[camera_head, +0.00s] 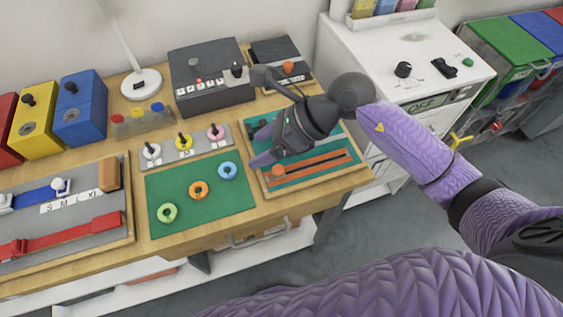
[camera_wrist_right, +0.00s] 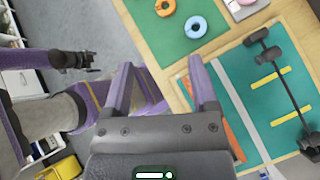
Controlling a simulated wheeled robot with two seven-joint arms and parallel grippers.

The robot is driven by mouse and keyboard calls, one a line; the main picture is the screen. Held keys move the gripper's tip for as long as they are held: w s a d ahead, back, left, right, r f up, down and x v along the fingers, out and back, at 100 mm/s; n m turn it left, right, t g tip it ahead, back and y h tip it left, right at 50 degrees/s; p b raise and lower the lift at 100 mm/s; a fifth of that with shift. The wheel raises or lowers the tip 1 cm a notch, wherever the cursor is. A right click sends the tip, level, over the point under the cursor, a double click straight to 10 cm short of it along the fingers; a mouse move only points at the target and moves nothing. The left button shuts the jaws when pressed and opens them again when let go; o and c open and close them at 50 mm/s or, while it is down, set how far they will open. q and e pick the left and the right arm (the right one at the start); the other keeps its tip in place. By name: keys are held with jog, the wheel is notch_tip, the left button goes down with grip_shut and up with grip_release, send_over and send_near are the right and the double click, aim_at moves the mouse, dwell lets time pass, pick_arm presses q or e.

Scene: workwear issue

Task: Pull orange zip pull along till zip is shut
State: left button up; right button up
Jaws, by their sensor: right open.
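The orange zip pull (camera_head: 278,171) is a small knob at the left end of the orange zip bands (camera_head: 318,163) on a teal board (camera_head: 355,166) with a wooden rim. My right gripper (camera_head: 261,146) is open above the board's left part, its fingers pointing left, near the pull and not holding it. In the right wrist view, its two purple fingers (camera_wrist_right: 162,64) stand wide apart with nothing between them. An orange band (camera_wrist_right: 233,138) shows beyond one finger; the pull is not clear there. A dark gripper (camera_wrist_right: 78,60), seemingly my left, shows at left; its fingers are too small to read.
A green mat (camera_head: 185,207) with several coloured rings lies left of the board. Knobs on a grey strip (camera_head: 183,148) and a dark control box (camera_head: 210,80) stand behind. A white cabinet (camera_head: 400,50) stands at right. A slider board (camera_head: 65,210) lies far left.

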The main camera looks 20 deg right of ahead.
aim_at(279, 169)
jog(key=d+f+n+g+h, duration=0.1)
jog(key=d+f+h, duration=0.2)
jog(key=d+h, duration=0.3)
jog(key=shift+y, duration=0.4)
jog(key=x, duration=0.3)
jog(key=b+x, duration=0.1)
jog(key=x, duration=0.2)
jog(key=d+b+x, duration=0.1)
jog(key=x, duration=0.2)
jog(key=shift+w+f, duration=0.15)
jog(key=shift+w, duration=0.2)
jog(key=shift+c, duration=0.3)
grip_shut()
